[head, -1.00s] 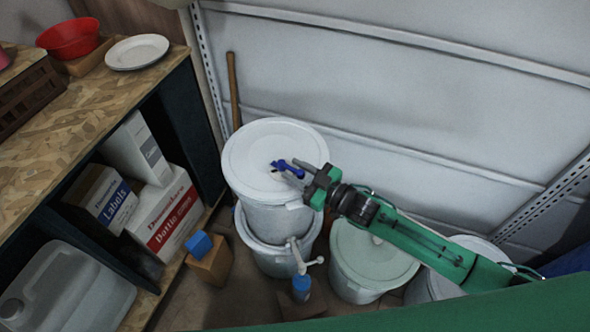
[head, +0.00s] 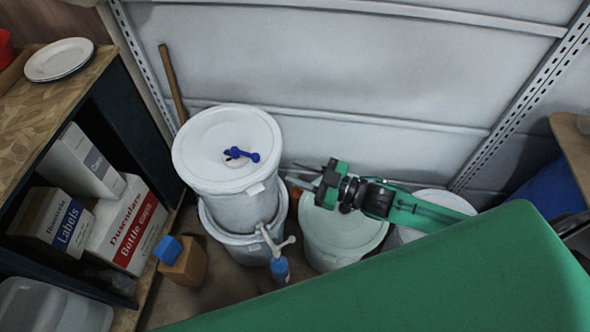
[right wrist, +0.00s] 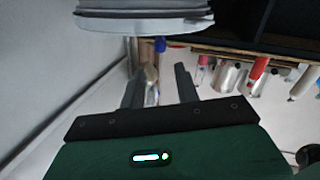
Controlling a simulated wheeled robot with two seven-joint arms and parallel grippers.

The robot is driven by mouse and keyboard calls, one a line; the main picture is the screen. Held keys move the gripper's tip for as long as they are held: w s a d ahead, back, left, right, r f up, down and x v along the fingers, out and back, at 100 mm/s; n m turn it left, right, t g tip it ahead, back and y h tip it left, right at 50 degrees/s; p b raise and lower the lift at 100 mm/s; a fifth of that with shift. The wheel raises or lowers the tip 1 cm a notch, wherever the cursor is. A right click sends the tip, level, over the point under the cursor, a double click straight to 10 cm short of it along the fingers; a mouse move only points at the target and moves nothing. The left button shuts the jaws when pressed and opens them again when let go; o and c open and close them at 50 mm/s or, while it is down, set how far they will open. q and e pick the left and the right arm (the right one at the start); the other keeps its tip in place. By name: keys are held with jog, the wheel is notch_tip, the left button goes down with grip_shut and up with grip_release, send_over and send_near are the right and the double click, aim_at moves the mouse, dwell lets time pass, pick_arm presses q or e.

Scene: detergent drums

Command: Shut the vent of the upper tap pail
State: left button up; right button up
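The upper pail (head: 215,180) is white and stands on a lower white pail (head: 243,245) in the head view. Its lid carries a blue vent lever (head: 241,154) lying across a pale ring; I cannot tell for sure whether the vent is shut. My right gripper (head: 304,176) is just right of the upper pail, below lid height and apart from the vent. In the right wrist view its two fingers (right wrist: 160,88) are spread, with no object clearly held. A pail's grey-white rim (right wrist: 145,20) shows above them there. My left gripper is in neither view.
A pale tap (head: 273,241) sticks out from the lower pail above a blue-labelled bottle (head: 279,270). A lidded pail (head: 342,235) stands to the right below my right arm. A shelf with boxes (head: 125,225) is left; a wooden pole (head: 172,85) leans behind.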

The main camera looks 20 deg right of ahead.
aim_at(254, 173)
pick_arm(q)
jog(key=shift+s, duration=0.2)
pick_arm(e)
jog(key=shift+c, duration=0.4)
